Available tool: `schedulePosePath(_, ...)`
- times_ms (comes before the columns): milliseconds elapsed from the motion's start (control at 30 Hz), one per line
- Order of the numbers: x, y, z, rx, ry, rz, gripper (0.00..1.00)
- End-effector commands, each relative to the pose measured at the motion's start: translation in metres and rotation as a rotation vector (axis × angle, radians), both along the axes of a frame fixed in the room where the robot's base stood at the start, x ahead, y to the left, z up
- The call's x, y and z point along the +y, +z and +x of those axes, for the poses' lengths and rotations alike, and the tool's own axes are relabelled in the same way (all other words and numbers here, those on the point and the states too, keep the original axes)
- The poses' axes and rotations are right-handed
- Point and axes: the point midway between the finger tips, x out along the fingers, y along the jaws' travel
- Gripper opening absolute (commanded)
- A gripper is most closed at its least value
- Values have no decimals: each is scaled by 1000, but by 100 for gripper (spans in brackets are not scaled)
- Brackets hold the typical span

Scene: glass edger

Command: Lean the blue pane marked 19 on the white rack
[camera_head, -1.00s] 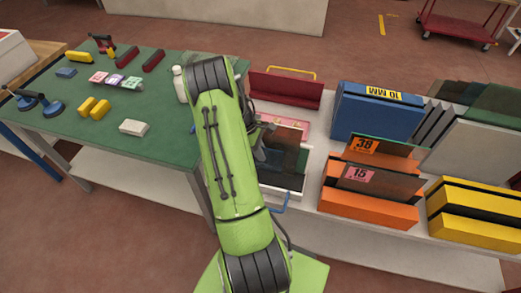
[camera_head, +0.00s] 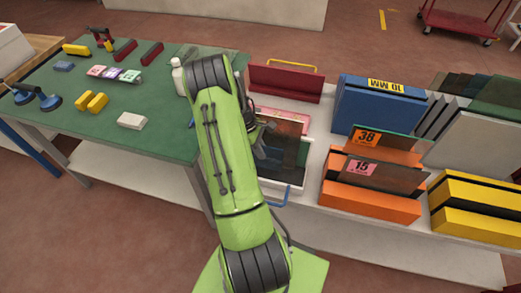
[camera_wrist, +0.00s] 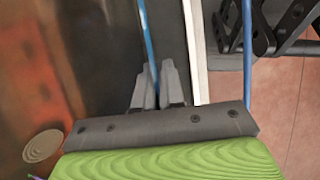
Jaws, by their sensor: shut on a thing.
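My gripper (camera_wrist: 158,88) is shut on a thin blue edge (camera_wrist: 152,45) that runs up between its fingers in the wrist view. I take this for the edge of the blue pane; its face and the number 19 do not show. A white strip (camera_wrist: 196,60) stands just to the right of the fingers, apart from them. In the head view my gripper (camera_head: 262,138) is partly hidden by my arm, beside dark see-through panes (camera_head: 292,152) standing in a white-edged holder. I cannot tell whether this holder is the white rack.
Orange blocks (camera_head: 368,203) hold panes tagged 38 (camera_head: 367,138) and 15 (camera_head: 362,168). A blue block marked 10 MM (camera_head: 372,108) and a yellow block (camera_head: 480,210) stand nearby. A dark red rack (camera_head: 285,84) is behind. The green table (camera_head: 60,130) holds small tools.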

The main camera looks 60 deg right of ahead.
Motion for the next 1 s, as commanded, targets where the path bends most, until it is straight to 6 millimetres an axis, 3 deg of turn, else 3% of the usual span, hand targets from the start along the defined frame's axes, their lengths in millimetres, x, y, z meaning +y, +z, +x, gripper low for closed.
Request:
schedulePosePath(433, 0, -7, 0, 0, 0, 0, 0)
schedulePosePath(467, 0, -7, 0, 0, 0, 0, 12)
schedulePosePath(633, 0, -7, 0, 0, 0, 0, 38)
schedulePosePath(1000, 0, 0, 3, -1, 2, -2, 38)
